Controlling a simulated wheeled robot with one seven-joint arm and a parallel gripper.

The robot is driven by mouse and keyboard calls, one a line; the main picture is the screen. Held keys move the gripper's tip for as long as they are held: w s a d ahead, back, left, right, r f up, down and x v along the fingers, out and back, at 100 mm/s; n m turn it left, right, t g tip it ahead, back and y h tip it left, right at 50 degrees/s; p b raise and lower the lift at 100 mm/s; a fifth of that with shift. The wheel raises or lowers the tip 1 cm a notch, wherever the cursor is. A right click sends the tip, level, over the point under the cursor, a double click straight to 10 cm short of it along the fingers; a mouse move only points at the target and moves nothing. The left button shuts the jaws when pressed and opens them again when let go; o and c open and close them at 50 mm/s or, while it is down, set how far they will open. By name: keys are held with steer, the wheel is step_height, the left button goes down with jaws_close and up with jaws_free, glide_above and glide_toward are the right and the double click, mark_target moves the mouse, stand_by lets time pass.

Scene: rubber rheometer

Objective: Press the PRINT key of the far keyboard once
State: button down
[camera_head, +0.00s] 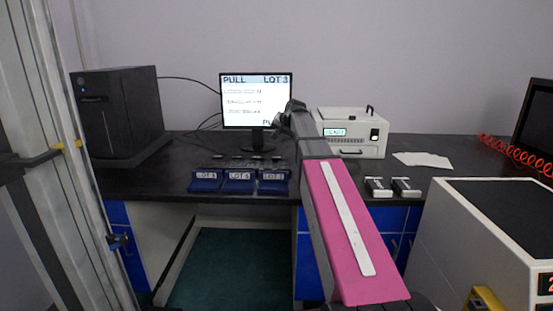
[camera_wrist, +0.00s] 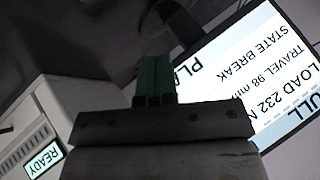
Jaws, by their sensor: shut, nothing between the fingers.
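My gripper (camera_head: 284,124) is at the far end of my pink arm, in front of the monitor's right edge and left of the white instrument. In the wrist view its green fingertips (camera_wrist: 155,78) are together and empty, over blurred dark and grey surfaces. The monitor (camera_head: 250,97) reads PULL and LOT 3. In the wrist view the monitor (camera_wrist: 270,75) is upside down and reads LOAD 232 N and STATE BREAK.
The white instrument (camera_head: 350,142) stands right of my arm; its display (camera_wrist: 43,158) reads READY. Several blue bins (camera_head: 239,181) line the desk's front edge. A black machine (camera_head: 118,108) stands at left. Papers (camera_head: 422,160) and two small blocks lie right. A large white unit (camera_head: 495,225) is nearer.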

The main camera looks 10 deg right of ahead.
steer(key=shift+f, duration=4.3)
steer(key=shift+f, duration=0.1)
steer(key=shift+f, duration=0.3)
steer(key=shift+f, duration=0.4)
steer(key=shift+r, duration=3.35)
